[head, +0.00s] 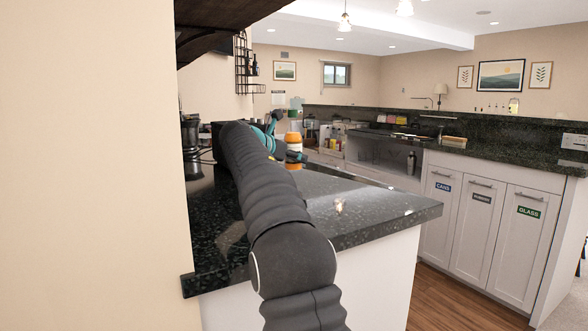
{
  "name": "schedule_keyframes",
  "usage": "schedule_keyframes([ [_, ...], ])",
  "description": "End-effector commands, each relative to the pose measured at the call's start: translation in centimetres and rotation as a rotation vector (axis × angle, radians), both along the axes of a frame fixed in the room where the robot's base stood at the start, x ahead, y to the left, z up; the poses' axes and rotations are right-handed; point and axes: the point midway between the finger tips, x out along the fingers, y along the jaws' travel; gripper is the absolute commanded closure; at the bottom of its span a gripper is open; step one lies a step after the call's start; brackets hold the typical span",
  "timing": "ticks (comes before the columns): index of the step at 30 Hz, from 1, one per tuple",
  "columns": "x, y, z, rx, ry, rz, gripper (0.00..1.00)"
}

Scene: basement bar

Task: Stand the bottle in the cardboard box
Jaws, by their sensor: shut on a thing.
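My arm reaches away from me over the dark counter, and my gripper (283,150), with teal parts, is at its far end. I cannot tell whether the bottle's base touches anything. I cannot make out the cardboard box; my arm covers part of the counter.
The dark speckled counter (375,212) is bare at its near right corner. A black appliance (190,135) stands at the left wall. A wire rack (243,70) hangs above. White cabinets (485,215) stand across a wooden floor gap (460,300).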

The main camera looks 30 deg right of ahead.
Motion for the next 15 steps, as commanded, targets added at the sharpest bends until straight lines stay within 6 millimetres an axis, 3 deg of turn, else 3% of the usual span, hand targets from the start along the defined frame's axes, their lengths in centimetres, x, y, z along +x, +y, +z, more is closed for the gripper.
schedule_keyframes([
  [6, -0.1, -0.1, -2.9, -0.001, 0.001, -0.001, 1.00],
  [15, -0.1, -0.1, -3.0, -0.001, 0.000, -0.001, 1.00],
])
